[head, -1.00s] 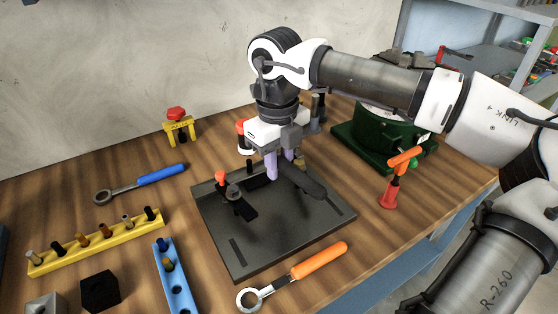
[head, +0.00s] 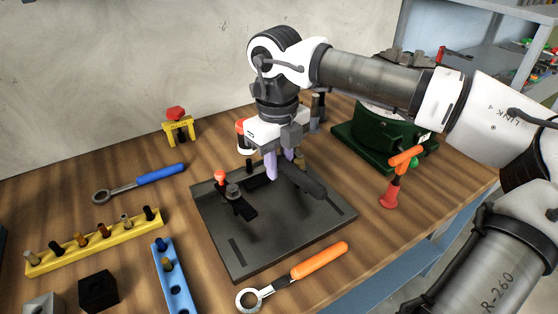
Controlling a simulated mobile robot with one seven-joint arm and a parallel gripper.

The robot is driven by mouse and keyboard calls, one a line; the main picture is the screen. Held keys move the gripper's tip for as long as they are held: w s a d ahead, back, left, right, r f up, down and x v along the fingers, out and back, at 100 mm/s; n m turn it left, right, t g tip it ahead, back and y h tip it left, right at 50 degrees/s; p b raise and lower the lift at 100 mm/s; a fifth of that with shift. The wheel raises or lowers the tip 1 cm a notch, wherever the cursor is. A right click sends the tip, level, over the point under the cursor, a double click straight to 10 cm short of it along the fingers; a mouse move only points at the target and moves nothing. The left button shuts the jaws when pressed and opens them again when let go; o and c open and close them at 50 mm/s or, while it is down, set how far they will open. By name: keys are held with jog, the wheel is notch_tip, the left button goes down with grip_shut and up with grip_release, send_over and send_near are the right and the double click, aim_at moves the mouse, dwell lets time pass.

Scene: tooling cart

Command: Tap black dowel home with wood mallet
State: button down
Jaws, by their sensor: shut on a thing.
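My gripper (head: 281,165) points down over the dark grey plate (head: 240,245), with its pale purple fingers shut on a dark, thick, handle-like bar (head: 302,180). The bar slants down to the right, just above or on the plate; I cannot tell if it touches. A small tan part shows behind the fingers, possibly the wood mallet's head, but most of it is hidden. A short black peg (head: 249,166) stands at the back of the plate, left of the fingers; I cannot tell if it is the black dowel.
A red-knobbed clamp (head: 234,193) stands on the plate's left part. An orange-handled ring wrench (head: 300,273) lies in front and a red-and-orange tool (head: 396,180) stands at right. A yellow peg rack (head: 95,243), blue rack (head: 172,285) and blue-handled wrench (head: 140,184) lie left.

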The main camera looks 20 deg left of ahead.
notch_tip(320, 180, down, 4)
jog(key=b, duration=0.3)
notch_tip(320, 180, up, 5)
jog(key=p, duration=0.3)
jog(key=shift+f, duration=0.1)
dwell(0.6)
notch_tip(320, 180, down, 5)
jog(key=b, duration=0.4)
jog(key=shift+b, duration=0.3)
jog(key=shift+r, duration=0.2)
jog(key=shift+r+p, duration=1.55)
jog(key=shift+r, duration=0.45)
jog(key=shift+r, duration=0.15)
